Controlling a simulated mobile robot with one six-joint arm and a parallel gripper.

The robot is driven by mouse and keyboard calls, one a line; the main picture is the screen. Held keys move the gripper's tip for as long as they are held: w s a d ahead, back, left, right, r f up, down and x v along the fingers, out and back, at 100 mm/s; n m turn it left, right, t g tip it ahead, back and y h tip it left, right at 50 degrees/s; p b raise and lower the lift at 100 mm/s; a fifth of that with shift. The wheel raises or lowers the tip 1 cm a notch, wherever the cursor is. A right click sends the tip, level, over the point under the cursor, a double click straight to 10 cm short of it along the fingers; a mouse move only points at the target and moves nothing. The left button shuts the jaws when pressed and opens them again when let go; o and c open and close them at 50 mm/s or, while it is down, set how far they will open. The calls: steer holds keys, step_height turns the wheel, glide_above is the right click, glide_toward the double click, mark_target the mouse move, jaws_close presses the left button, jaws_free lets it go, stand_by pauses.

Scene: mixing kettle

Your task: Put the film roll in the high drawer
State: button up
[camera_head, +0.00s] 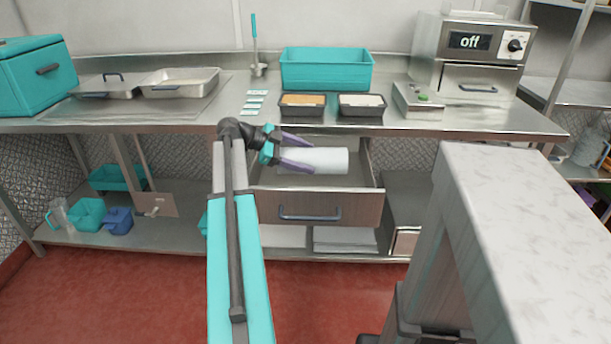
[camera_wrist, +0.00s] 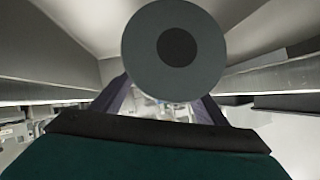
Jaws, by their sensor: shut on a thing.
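The film roll (camera_head: 325,160) is a white cylinder lying level in the head view. My gripper (camera_head: 296,156), with purple fingers, is shut on its left part. The high drawer (camera_head: 310,208) under the counter is pulled open, with a wooden front and a dark handle. The roll appears at or just above the drawer's opening; its exact height is hard to tell. In the wrist view the roll's round grey end (camera_wrist: 160,72) with a dark core faces the camera, between my fingers. The drawer's inside is partly hidden by the roll and gripper.
The steel counter (camera_head: 200,112) runs above the drawer, holding a teal bin (camera_head: 327,70), two black trays and a machine reading "off" (camera_head: 470,55). A lower shelf holds blue containers (camera_head: 117,220). A pale worktop (camera_head: 530,220) stands at the right front.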

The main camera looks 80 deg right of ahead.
steer(key=shift+f, duration=1.25)
steer(key=shift+f, duration=1.9)
steer(key=o, duration=1.5)
steer(key=shift+f, duration=0.1)
steer(key=shift+o, duration=0.2)
steer(key=v, duration=1.2)
